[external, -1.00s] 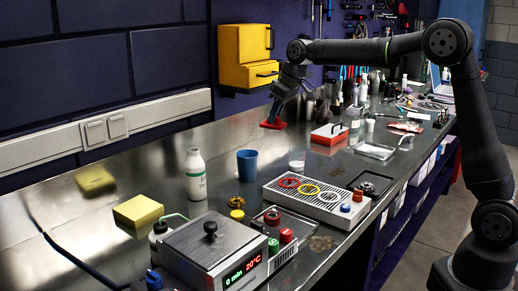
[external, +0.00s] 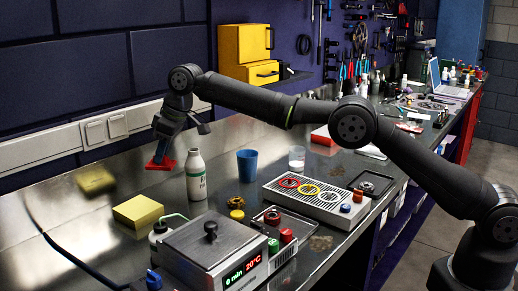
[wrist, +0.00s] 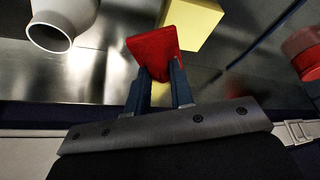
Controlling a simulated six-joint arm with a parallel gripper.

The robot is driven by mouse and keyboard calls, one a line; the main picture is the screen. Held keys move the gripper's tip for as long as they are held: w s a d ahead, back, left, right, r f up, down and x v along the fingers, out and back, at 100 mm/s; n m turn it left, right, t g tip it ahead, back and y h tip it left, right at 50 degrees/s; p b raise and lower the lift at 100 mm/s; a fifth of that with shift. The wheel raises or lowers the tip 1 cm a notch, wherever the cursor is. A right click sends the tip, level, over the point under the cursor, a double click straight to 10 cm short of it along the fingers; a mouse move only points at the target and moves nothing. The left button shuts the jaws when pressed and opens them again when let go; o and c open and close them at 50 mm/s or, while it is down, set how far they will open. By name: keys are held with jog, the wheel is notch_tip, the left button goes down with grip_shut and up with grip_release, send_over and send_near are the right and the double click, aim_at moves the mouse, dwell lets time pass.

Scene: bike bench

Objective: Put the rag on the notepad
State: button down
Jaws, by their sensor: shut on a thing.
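The red rag (external: 160,164) hangs from my gripper (external: 161,153), which is shut on it, left of and behind the white bottle. In the wrist view my gripper's fingers (wrist: 158,88) pinch the rag (wrist: 154,48). The notepad (external: 138,211) is a thick yellow block on the steel bench, nearer the camera than the rag and a little to its left. The yellow notepad also shows in the wrist view (wrist: 195,20), just beyond the rag and partly cut off by the frame's top. The rag appears apart from the notepad.
A white bottle (external: 195,175) stands right of the rag. A blue cup (external: 247,165) is further right. A steel device with a display (external: 214,256) stands in front of the notepad. A dark cable (external: 72,259) runs along the bench at left. The bench left of the bottle is mostly clear.

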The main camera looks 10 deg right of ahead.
jog(key=n, duration=0.2)
send_over(149, 207)
jog(key=d, duration=0.2)
notch_tip(149, 207, down, 4)
jog(key=shift+a+f+g, duration=0.15)
jog(key=shift+f+g, duration=0.25)
jog(key=shift+f, duration=2.4)
jog(key=shift+f, duration=0.1)
jog(key=c, duration=1.3)
grip_release()
jog(key=shift+o, duration=0.2)
jog(key=v, duration=1.2)
